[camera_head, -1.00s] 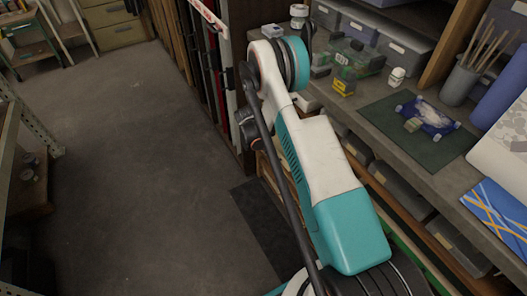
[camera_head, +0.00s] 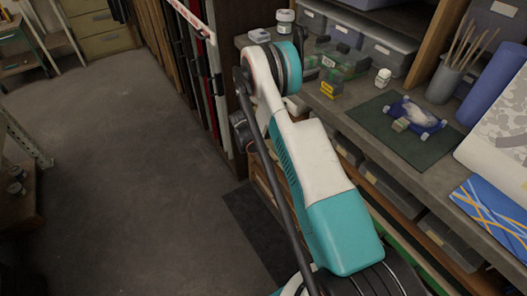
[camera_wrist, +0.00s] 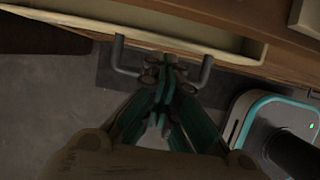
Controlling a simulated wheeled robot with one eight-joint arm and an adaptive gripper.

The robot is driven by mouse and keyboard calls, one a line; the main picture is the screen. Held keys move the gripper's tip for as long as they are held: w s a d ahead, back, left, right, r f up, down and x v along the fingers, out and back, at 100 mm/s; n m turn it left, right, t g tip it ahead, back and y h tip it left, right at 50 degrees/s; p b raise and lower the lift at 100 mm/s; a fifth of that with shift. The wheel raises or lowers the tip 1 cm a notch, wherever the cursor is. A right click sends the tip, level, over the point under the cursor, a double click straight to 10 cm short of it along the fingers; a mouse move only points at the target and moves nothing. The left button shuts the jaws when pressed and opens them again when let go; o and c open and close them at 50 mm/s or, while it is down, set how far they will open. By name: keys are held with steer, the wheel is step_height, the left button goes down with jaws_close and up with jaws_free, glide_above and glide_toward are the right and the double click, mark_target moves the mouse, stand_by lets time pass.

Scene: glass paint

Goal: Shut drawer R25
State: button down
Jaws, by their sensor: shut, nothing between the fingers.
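In the wrist view a drawer (camera_wrist: 150,37) stands partly open, with its cream inside showing behind a wooden front edge. I cannot read a label, so I cannot tell whether it is R25. A dark grey bar handle (camera_wrist: 206,72) sticks out from its front. My gripper (camera_wrist: 168,62) is shut and empty, its fingertips between the handle's two posts, close to the drawer front. The middle of the handle is hidden by the fingers, so I cannot tell whether they touch. In the head view my arm hides the gripper and this drawer.
The workbench (camera_head: 335,108) runs along the right, with a green mat (camera_head: 385,135), a brush pot (camera_head: 443,84) and grey bins on it. Other drawers and trays (camera_head: 385,185) sit below. The floor (camera_head: 130,170) on the left is clear. A dark floor mat (camera_head: 253,222) lies beside the bench.

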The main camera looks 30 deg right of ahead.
steer(key=w+a+r+p, duration=0.2)
steer(key=a+r+p, duration=0.45)
steer(key=r, duration=0.25)
steer(key=shift+w+d+f+b, duration=0.1)
steer(key=shift+d+f+b, duration=1.05)
steer(key=shift+f, duration=0.4)
steer(key=shift+w+d+f+b, duration=0.15)
steer(key=shift+d+f+b, duration=0.95)
steer(key=shift+f, duration=0.4)
steer(key=shift+w+d+f+b, duration=0.1)
steer(key=shift+d+f+b, duration=1)
steer(key=shift+f, duration=0.45)
steer(key=shift+d, duration=0.15)
